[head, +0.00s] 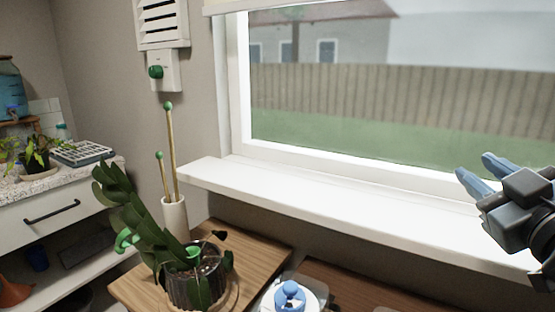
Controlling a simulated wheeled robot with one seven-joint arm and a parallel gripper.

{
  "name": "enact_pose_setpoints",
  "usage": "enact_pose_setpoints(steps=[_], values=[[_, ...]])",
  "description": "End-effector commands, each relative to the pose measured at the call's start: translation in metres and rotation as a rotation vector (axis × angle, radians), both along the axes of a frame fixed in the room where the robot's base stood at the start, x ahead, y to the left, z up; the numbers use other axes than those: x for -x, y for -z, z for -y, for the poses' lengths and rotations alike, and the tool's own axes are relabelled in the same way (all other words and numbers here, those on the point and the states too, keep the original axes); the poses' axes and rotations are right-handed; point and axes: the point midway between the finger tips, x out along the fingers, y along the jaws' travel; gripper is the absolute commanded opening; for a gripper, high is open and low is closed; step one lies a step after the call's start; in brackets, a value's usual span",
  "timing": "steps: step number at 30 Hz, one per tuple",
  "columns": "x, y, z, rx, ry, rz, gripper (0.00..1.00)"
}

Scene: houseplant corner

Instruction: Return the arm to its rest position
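My gripper (475,166) is at the right edge of the head view, in front of the window and over the sill. Its two blue fingers point up and left. They are apart with nothing between them, so it is open and empty. My dark wrist runs off the right edge of the picture. The rest of my arm is out of view.
The white window sill (300,195) runs below and left of my gripper. A potted plant (195,285) stands on a wooden table (262,248), near a white vase with green-tipped sticks (174,216). A blue-and-white object (290,296) sits at the bottom.

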Motion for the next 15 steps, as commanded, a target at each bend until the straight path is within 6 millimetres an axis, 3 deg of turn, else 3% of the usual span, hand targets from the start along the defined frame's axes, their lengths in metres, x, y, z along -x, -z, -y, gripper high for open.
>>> enact_pose_setpoints(steps=[1,6,15], values=[[0.007,0.018,-0.008,-0.048,-0.003,-0.015,0.33],[0.033,0.067,-0.028,-0.185,-0.001,-0.043,0.33],[0.104,0.141,-0.062,-0.372,0.014,-0.107,0.33]])
